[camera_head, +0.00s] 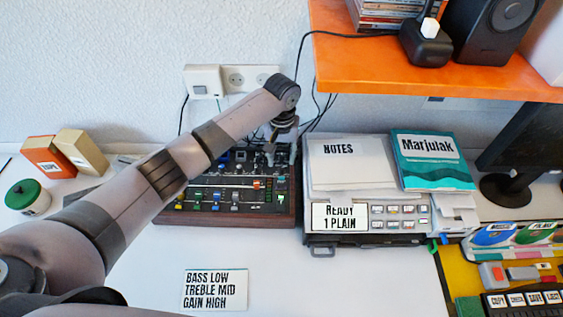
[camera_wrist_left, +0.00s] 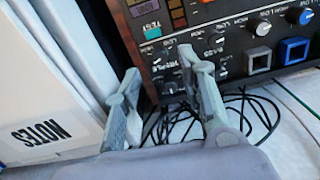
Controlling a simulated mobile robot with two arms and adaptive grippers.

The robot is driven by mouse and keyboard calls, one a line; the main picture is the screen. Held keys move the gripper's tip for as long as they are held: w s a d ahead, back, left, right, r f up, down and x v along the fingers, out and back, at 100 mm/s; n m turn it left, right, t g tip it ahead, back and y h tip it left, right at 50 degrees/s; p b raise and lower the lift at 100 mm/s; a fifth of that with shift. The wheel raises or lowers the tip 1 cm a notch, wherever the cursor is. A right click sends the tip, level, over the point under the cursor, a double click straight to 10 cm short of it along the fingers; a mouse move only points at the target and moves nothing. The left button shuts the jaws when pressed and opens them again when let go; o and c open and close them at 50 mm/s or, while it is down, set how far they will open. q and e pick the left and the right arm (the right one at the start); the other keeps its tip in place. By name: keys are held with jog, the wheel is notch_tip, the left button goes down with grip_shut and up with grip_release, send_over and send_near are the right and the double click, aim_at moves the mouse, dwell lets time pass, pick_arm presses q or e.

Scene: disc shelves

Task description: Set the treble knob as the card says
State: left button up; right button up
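The card (camera_head: 215,290) lies flat on the white table and reads "BASS LOW, TREBLE MID, GAIN HIGH". The dark mixer (camera_head: 245,215) with a wooden rim stands against the wall, partly covered by my left arm. My left gripper (camera_head: 283,147) is over its back right part. The treble knob itself cannot be made out. My right gripper is out of view.
A printer (camera_head: 365,215) with papers marked "NOTES" stands close right of the mixer. An orange shelf (camera_head: 430,75) overhangs at the upper right. Black cables (camera_wrist_left: 250,110) lie behind the mixer. The table's front middle is clear around the card.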

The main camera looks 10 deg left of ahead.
pick_arm(q)
notch_tip(320, 180, up, 8)
jog(key=shift+f, duration=0.15)
jog(key=m+b, duration=0.5)
jog(key=b, duration=0.1)
send_near(282, 166)
notch_tip(282, 166, down, 9)
jog(key=shift+s+r+p, duration=0.15)
jog(key=shift+p, duration=0.25)
dwell(0.4)
jog(key=shift+c, duration=0.4)
grip_shut()
